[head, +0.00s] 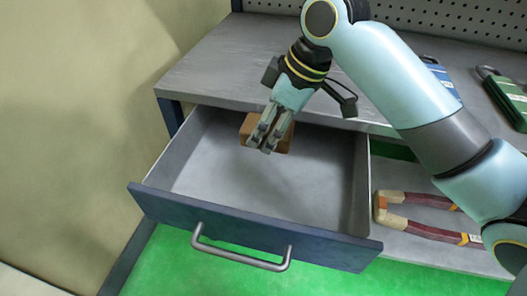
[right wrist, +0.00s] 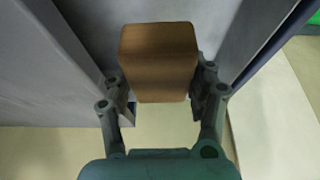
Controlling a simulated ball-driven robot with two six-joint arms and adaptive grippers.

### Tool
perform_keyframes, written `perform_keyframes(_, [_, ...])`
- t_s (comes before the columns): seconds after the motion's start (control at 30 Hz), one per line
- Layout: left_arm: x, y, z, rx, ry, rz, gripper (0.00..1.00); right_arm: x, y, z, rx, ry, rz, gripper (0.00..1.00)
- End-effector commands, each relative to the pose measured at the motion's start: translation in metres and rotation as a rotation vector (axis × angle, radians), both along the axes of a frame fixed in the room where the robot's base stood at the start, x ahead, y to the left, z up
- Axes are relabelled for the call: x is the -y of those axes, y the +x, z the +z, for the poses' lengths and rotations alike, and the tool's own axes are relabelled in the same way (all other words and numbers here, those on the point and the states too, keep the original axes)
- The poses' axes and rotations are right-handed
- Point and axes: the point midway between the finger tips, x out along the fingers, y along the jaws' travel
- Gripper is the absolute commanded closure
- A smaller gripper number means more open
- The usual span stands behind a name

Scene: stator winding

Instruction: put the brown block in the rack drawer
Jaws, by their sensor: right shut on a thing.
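The drawer (head: 300,184) is pulled open, with a dark blue front and a grey, otherwise bare floor. My right gripper (head: 264,142) reaches down into the back part of the drawer opening, shut on the brown block (head: 284,143). In the right wrist view the brown block (right wrist: 158,62) sits between the two fingers of the right gripper (right wrist: 163,88), with grey drawer walls around. I cannot tell whether the block touches the drawer floor. My left gripper is out of view.
A grey worktop (head: 215,75) overhangs the drawer's back, with a perforated panel (head: 440,25) behind it. Red-handled pliers (head: 425,230) lie on the surface to the right. The drawer's metal handle (head: 240,255) points to the front. A beige wall (head: 80,110) stands left.

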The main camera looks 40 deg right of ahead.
Motion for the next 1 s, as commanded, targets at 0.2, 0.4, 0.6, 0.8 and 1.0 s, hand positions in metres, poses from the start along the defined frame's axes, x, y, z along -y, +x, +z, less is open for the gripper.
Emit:
perform_keyframes(0.2, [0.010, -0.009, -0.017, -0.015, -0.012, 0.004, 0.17, -0.001, -0.002, -0.069, -0.006, 0.001, -0.002, 0.83])
perform_keyframes(0.4, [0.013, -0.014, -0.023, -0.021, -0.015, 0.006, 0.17, 0.000, -0.001, -0.103, -0.002, 0.001, -0.001, 0.83])
perform_keyframes(0.6, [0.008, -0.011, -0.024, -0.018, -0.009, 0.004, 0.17, 0.010, 0.008, -0.109, 0.001, -0.004, -0.002, 0.83])
perform_keyframes(0.8, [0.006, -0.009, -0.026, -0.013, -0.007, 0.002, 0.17, 0.031, 0.026, -0.115, -0.003, 0.000, -0.002, 0.83])
perform_keyframes(1.0, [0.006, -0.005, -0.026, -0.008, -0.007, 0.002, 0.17, 0.030, 0.025, -0.120, 0.000, -0.001, -0.001, 0.83])
